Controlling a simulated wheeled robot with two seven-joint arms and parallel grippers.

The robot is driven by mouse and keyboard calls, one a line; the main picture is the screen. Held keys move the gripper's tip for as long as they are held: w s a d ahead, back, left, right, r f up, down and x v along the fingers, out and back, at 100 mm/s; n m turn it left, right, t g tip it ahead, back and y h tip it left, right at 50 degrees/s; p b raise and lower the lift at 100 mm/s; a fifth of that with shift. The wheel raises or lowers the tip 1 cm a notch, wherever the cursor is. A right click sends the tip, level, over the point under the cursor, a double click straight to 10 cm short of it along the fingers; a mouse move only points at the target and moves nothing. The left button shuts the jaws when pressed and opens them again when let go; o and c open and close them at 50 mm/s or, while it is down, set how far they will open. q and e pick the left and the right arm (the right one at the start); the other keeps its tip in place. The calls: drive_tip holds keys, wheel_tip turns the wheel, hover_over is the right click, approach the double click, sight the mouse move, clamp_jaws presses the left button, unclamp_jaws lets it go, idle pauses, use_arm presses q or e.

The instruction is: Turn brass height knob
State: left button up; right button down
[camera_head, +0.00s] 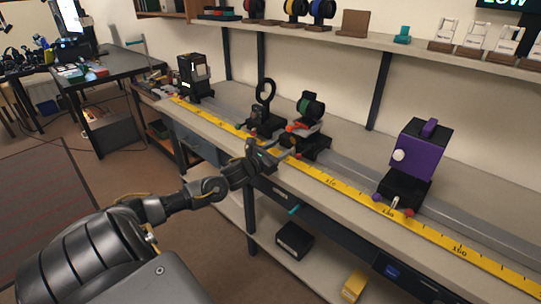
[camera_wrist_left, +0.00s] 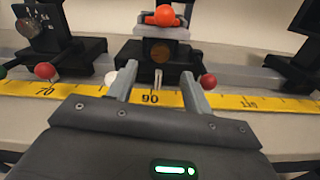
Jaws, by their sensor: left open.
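The middle carriage (camera_head: 313,145) sits on the rail and carries a black lens holder with a green ring (camera_head: 306,106). In the left wrist view a dull brass-brown round knob (camera_wrist_left: 160,52) shows on the front of this carriage, below an orange-red knob (camera_wrist_left: 165,15). My left gripper (camera_wrist_left: 159,72) is open, its two fingers pointing at the carriage front, one on each side below the brass-brown knob. In the head view the left gripper (camera_head: 282,149) is just in front of the carriage; contact cannot be told. My right gripper is out of view.
A yellow scale (camera_head: 340,186) runs along the bench front. A ring-holder carriage (camera_head: 265,120) stands to the left and a purple box (camera_head: 418,150) to the right. A shelf (camera_head: 360,40) hangs above.

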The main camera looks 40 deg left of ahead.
use_arm(q)
drive_tip(key=s, duration=0.3)
drive_tip(key=shift+s+f, duration=0.1)
drive_tip(key=shift+s, duration=0.2)
drive_tip(key=shift+s+d, duration=0.1)
drive_tip(key=shift+s, duration=0.3)
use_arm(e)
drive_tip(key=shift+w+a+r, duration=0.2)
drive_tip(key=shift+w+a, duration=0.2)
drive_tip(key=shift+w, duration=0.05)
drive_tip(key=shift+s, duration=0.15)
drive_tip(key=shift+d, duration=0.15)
